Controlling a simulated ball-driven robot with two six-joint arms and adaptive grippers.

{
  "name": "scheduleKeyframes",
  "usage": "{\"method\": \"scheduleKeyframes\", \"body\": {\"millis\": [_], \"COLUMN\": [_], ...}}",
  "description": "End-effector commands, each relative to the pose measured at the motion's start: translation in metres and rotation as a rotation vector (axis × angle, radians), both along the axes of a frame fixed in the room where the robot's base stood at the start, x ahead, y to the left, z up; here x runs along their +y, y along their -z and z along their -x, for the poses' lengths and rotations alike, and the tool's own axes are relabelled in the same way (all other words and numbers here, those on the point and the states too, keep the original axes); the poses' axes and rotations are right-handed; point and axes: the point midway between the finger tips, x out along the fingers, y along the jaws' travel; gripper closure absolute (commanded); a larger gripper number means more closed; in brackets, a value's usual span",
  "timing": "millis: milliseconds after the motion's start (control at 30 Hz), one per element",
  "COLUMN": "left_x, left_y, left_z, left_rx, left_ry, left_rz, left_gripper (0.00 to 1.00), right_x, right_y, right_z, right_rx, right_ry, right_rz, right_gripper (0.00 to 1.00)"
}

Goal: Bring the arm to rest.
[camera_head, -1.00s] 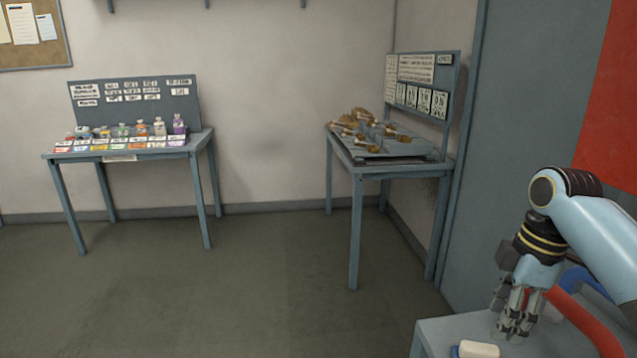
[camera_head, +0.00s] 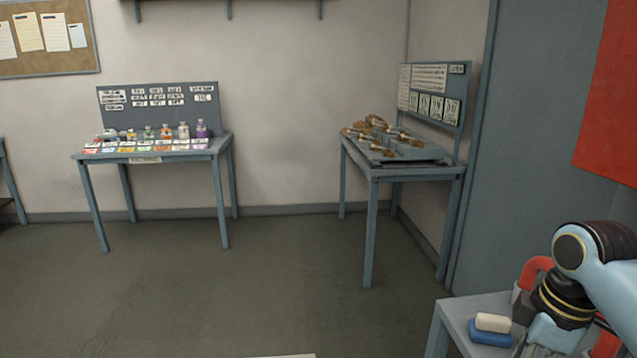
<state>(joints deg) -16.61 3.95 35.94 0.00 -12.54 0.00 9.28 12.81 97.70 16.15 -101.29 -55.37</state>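My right arm (camera_head: 595,265) comes in at the lower right, with a pale blue link and a black wrist with yellow bands. My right gripper (camera_head: 545,339) is cut off by the bottom edge, so its fingertips are hidden and its opening cannot be told. It is low beside the grey-blue table (camera_head: 470,305) at the right. My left arm and gripper are not in view.
A white block on a blue base (camera_head: 490,331) sits on that near table, left of my wrist. A red curved part (camera_head: 535,272) shows behind the wrist. A table with bottles (camera_head: 150,155) and a table with brown-handled items (camera_head: 400,165) stand at the walls. The floor between is clear.

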Motion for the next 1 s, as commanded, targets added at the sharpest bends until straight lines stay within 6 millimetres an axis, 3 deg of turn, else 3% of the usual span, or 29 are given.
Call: {"method": "scheduleKeyframes", "body": {"millis": [300,600,900,933,1000], "left_x": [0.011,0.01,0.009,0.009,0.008], "left_y": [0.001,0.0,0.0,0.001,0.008], "left_z": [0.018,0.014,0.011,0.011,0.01], "left_rx": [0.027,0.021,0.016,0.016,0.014], "left_ry": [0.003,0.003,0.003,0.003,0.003], "left_rz": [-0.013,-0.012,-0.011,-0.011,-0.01], "left_gripper": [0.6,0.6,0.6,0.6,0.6], "right_x": [0.019,0.03,0.033,0.033,0.031], "right_y": [0.01,-0.011,-0.043,-0.043,-0.019], "right_z": [0.082,0.152,0.202,0.205,0.198], "right_rx": [-0.069,-0.152,-0.219,-0.222,-0.213], "right_ry": [0.331,0.657,0.914,0.933,0.929], "right_rz": [0.011,-0.022,-0.069,-0.071,-0.066], "right_gripper": [0.52,0.52,0.52,0.52,0.52]}}
